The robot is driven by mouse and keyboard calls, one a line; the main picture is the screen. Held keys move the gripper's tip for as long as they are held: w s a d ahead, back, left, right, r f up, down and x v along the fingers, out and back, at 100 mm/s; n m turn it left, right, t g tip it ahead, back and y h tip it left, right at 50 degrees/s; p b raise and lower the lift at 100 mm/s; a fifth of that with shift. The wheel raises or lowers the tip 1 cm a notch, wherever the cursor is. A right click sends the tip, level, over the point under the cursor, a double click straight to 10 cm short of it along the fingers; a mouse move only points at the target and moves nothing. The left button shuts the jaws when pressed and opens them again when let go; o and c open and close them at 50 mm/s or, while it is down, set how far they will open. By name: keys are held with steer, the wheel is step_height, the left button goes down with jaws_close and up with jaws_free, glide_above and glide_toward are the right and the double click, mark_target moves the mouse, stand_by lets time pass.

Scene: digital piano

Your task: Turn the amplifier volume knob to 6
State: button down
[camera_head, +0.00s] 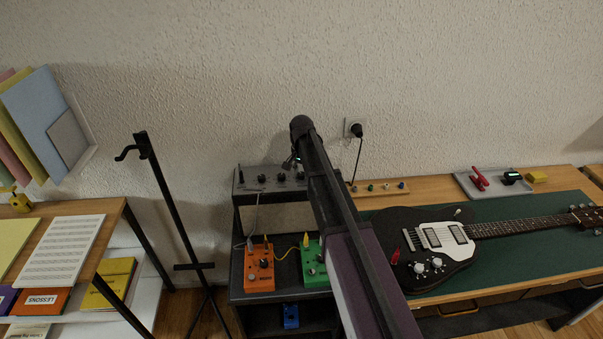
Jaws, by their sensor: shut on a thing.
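The amplifier (250,187) is a dark box on the black stand at the centre, with a row of small dark knobs (281,177) along its top panel. My arm comes up from the bottom and bends down over the amplifier's right part. My gripper (291,164) is small and dark at the panel, shut on an amplifier knob. The arm partly covers the held knob and the fingertips. The knob's pointer and the scale numbers are too small to read.
An orange pedal (259,270) and a green pedal (314,268) sit on the shelf below the amplifier. A black guitar (430,245) lies on a green mat (545,245) at right. A thin black stand (170,205) rises at left. A wall plug (355,129) is behind.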

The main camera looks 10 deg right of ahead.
steer(key=m, duration=0.4)
steer(key=shift+s+m, duration=0.1)
steer(key=shift+m, duration=0.2)
steer(key=m, duration=0.5)
stand_by(0.3)
steer(key=shift+c, duration=1.7)
jaws_free()
steer(key=shift+n, duration=0.3)
